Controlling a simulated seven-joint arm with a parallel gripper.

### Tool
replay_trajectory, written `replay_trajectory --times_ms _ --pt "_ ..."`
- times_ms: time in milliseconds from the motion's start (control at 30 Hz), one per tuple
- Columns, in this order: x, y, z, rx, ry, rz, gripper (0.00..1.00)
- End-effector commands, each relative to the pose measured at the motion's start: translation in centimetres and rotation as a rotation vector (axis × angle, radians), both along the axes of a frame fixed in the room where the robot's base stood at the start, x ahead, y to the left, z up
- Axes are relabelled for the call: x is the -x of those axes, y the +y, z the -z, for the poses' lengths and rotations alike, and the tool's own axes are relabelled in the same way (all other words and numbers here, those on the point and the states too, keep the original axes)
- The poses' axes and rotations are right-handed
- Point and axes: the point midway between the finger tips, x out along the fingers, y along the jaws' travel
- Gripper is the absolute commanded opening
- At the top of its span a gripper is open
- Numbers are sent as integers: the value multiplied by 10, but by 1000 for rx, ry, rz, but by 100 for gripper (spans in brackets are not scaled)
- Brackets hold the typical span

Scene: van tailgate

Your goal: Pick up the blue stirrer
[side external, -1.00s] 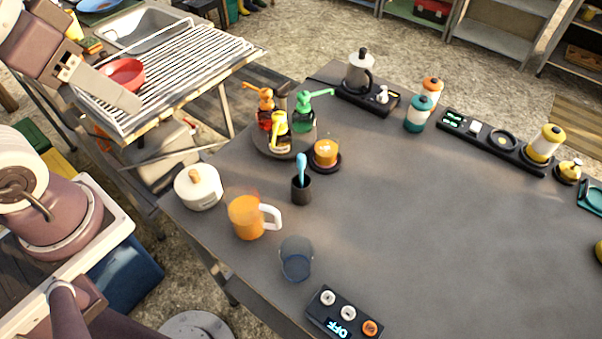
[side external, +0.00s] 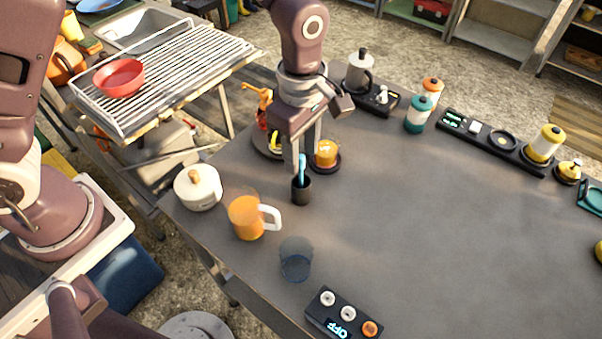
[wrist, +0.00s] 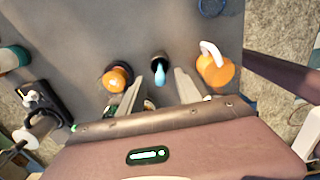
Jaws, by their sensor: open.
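The blue stirrer (side external: 302,166) stands upright in a small black cup (side external: 301,190) on the grey table, left of centre in the side view. In the wrist view the stirrer (wrist: 160,74) shows between my fingers, with the dark cup (wrist: 158,60) beneath it. My gripper (side external: 306,158) points down just above the cup, its two fingers apart. In the wrist view my gripper (wrist: 158,92) is open, and the stirrer's top lies in the gap between the fingers. I cannot tell whether either finger touches it.
An orange cup (side external: 326,152) on a dark saucer stands close behind the black cup. An orange mug (side external: 247,217), a white lidded pot (side external: 197,187) and a clear glass (side external: 296,259) stand nearby. A bottle carousel (side external: 264,143) is partly hidden by my gripper.

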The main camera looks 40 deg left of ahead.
Motion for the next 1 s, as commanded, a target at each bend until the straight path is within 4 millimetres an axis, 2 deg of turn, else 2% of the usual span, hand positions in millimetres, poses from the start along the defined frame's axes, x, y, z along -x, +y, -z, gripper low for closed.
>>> replay_trajectory --times_ms 100,333,367,533,567,867,1000 --pt "0 1 16 0 2 0 41" --pt "0 1 19 0 0 0 41" --pt "0 1 19 0 0 0 37" --pt "0 1 18 0 0 1 3" --pt "0 1 18 0 0 1 0" --pt "0 1 18 0 0 1 0" --pt "-1 0 2 1 -5 2 0"
